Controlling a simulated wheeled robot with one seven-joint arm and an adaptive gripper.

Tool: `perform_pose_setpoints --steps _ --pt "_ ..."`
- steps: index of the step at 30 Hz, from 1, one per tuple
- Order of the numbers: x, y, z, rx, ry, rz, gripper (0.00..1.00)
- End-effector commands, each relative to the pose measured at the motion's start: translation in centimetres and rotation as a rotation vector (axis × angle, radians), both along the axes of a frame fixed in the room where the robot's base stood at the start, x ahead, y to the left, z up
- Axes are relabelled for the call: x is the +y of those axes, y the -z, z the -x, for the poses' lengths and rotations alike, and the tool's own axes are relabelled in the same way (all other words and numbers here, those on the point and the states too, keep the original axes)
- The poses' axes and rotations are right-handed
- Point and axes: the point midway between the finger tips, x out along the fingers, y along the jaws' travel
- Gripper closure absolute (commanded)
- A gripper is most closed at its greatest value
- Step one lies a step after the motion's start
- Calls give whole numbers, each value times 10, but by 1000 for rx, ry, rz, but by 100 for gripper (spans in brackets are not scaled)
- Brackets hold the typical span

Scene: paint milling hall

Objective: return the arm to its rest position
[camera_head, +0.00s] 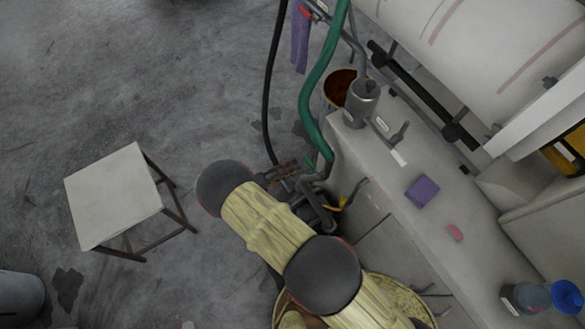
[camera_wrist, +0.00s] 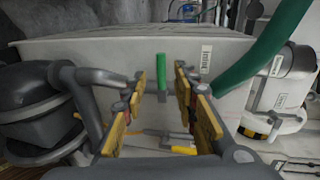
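My arm, in a pale yellow cover with dark round joints, reaches from the bottom of the head view up and left. My gripper (camera_head: 315,205) is beside the left edge of the grey bench (camera_head: 385,205), partly hidden among hose and links. In the wrist view my gripper (camera_wrist: 160,84) has its yellow-padded fingers apart, with a clear gap between them. A small green piece (camera_wrist: 161,68) shows beyond the gap, against a pale grey surface. I see nothing held.
A green hose (camera_head: 313,95) and a black cable (camera_head: 268,90) run close to my gripper. A white-topped stool (camera_head: 113,195) stands left on open floor. The bench bears a metal can (camera_head: 362,103), a purple block (camera_head: 422,191) and a blue funnel (camera_head: 567,297). A basket (camera_head: 402,294) is under my arm.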

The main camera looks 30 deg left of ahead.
Motion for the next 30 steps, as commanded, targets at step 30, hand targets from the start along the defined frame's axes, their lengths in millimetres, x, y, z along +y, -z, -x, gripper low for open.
perform_pose_setpoints --steps 30 --pt "-92 11 61 -268 573 -740 71"
